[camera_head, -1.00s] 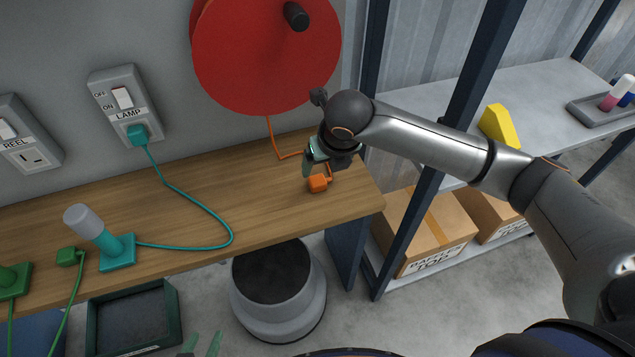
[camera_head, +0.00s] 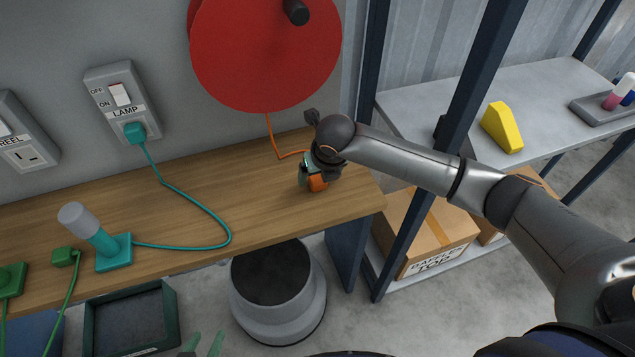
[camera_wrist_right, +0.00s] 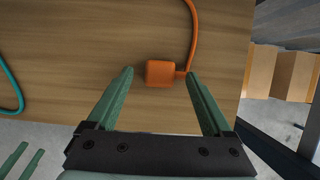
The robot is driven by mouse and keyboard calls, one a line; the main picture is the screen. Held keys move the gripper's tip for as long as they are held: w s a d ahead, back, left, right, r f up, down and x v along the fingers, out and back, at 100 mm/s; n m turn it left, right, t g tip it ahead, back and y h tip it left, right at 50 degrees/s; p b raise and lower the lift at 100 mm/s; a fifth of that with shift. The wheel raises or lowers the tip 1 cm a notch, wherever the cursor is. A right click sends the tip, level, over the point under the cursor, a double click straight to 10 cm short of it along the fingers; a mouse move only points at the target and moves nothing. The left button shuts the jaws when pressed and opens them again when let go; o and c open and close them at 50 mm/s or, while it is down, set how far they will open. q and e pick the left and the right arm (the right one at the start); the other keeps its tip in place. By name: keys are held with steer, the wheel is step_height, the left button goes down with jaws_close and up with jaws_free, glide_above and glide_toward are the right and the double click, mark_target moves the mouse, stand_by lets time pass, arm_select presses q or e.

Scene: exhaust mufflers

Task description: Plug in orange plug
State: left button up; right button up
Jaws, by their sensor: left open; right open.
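The orange plug (camera_head: 317,183) lies on the wooden workbench near its right end, with its orange cord running up to the red reel (camera_head: 265,50). My right gripper (camera_head: 310,178) is open, low over the plug. In the right wrist view the plug (camera_wrist_right: 160,73) sits between the two green fingertips of my right gripper (camera_wrist_right: 161,75), with a gap to each finger. My left gripper (camera_head: 202,343) is open and empty at the bottom of the head view, in front of the bench. The REEL outlet (camera_head: 22,155) is on the wall at the far left.
The LAMP outlet (camera_head: 124,100) holds a teal plug (camera_head: 135,132). A teal lamp (camera_head: 100,240) and a green plug (camera_head: 65,257) stand on the bench at left. A shelf (camera_head: 440,115) with a yellow block (camera_head: 501,127) is at right. The bench (camera_head: 200,190) middle is mostly clear.

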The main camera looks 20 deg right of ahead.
steer(key=shift+w+f, duration=0.2)
steer(key=shift+f, duration=0.4)
arm_select(q)
steer(key=shift+w+d+r, duration=0.1)
steer(key=shift+w, duration=0.2)
arm_select(e)
steer(key=shift+c, duration=0.2)
arm_select(q)
steer(key=shift+s, duration=0.3)
arm_select(e)
jaws_close()
steer(key=shift+r, duration=0.15)
